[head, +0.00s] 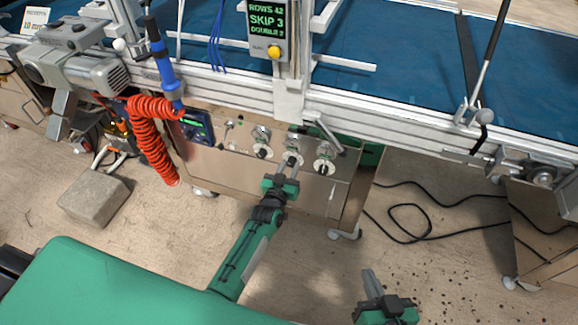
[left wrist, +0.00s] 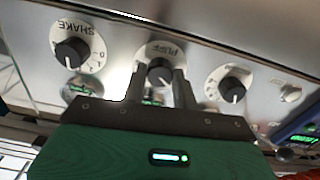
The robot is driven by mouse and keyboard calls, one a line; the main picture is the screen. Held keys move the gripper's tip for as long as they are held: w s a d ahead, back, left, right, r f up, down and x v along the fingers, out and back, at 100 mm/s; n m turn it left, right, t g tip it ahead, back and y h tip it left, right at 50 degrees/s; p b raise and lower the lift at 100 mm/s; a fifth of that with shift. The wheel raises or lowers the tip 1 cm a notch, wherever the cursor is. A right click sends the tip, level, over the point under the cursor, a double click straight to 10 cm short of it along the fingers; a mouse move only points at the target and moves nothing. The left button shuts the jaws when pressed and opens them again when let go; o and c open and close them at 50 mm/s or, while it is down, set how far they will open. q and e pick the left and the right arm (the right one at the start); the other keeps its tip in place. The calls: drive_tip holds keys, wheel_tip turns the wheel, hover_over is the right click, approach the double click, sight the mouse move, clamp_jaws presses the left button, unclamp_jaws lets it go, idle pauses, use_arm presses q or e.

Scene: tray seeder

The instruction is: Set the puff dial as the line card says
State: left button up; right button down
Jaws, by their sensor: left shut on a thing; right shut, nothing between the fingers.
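The puff dial (left wrist: 161,50) is a round white plate with a dark knob, labelled PUFF, on a metal panel. It also shows in the head view (head: 294,142), in the middle of a row of three dials. My left gripper (left wrist: 160,82) is shut on the dial's knob, a finger on each side; it also shows in the head view (head: 289,166). My right gripper (head: 386,300) is shut and empty, low in the head view.
The SHAKE dial (left wrist: 78,45) and another dial (left wrist: 229,82) flank the puff dial closely. A display (head: 267,22) reads ROWS 42, SKIP 3, DOUBLE 2. A red coiled hose (head: 152,125) hangs at the left. Black cables (head: 410,215) lie on the floor at the right.

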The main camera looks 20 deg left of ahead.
use_arm(q)
drive_tip(key=shift+n, duration=0.4)
use_arm(e)
drive_tip(key=shift+d, duration=0.25)
use_arm(q)
drive_tip(key=o, duration=1)
drive_tip(key=shift+c, duration=0.2)
drive_tip(key=shift+s, duration=0.1)
drive_tip(key=shift+s, duration=0.25)
drive_tip(key=s+p, duration=0.2)
drive_tip(key=s, duration=1.1)
drive_tip(key=shift+a+p, duration=0.25)
drive_tip(key=shift+p, duration=0.1)
use_arm(e)
drive_tip(key=d+g, duration=0.1)
drive_tip(key=d+g+h, duration=0.1)
drive_tip(key=d, duration=0.1)
drive_tip(key=s+d+g+h, duration=0.1)
drive_tip(key=shift+d+f+g, duration=0.2)
drive_tip(key=shift+f+g, duration=0.2)
use_arm(q)
drive_tip(key=shift+s, duration=0.15)
